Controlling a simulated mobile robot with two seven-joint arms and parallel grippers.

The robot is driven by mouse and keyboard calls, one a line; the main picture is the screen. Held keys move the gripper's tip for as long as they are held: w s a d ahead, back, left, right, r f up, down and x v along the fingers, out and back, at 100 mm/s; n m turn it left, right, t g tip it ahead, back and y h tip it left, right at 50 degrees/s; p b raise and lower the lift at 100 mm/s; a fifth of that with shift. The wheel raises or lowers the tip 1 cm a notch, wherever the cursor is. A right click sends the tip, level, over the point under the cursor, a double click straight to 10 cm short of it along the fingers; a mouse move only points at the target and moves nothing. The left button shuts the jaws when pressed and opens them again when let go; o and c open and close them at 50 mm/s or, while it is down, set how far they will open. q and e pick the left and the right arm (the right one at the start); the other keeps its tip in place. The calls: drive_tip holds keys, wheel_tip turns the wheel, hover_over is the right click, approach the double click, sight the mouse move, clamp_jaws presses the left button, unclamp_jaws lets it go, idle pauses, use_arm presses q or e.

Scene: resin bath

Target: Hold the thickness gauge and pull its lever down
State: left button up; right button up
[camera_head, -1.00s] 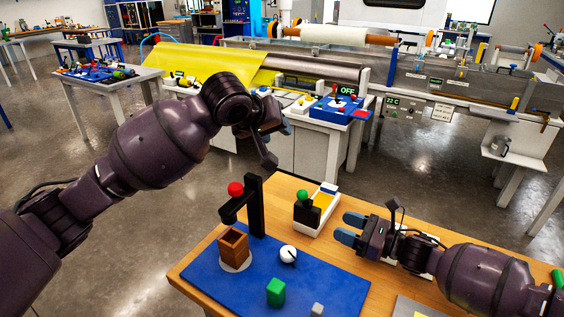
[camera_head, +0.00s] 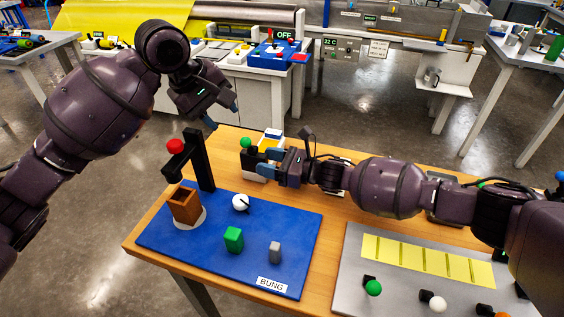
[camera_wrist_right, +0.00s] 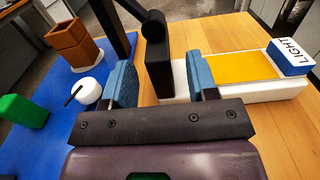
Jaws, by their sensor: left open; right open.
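A black upright block with a green knob (camera_head: 246,143) stands at one end of a white base; I take it for the thickness gauge, though no label confirms this. In the right wrist view the black block (camera_wrist_right: 158,68) stands between the two blue fingers of my right gripper (camera_wrist_right: 162,82), which is open; I cannot tell whether they touch it. My right gripper also shows in the head view (camera_head: 266,163), coming from the right. My left gripper (camera_head: 231,113) is open and empty, above and behind the table's far edge, near the black post.
A black post (camera_head: 203,160) carries an arm with a red ball (camera_head: 175,146) over a brown open box (camera_head: 185,206). A grey tray (camera_head: 350,290) with yellow strips lies right.

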sight(254, 159)
drive_tip(key=shift+x, duration=2.1)
drive_tip(key=shift+c, duration=0.4)
clamp_jaws()
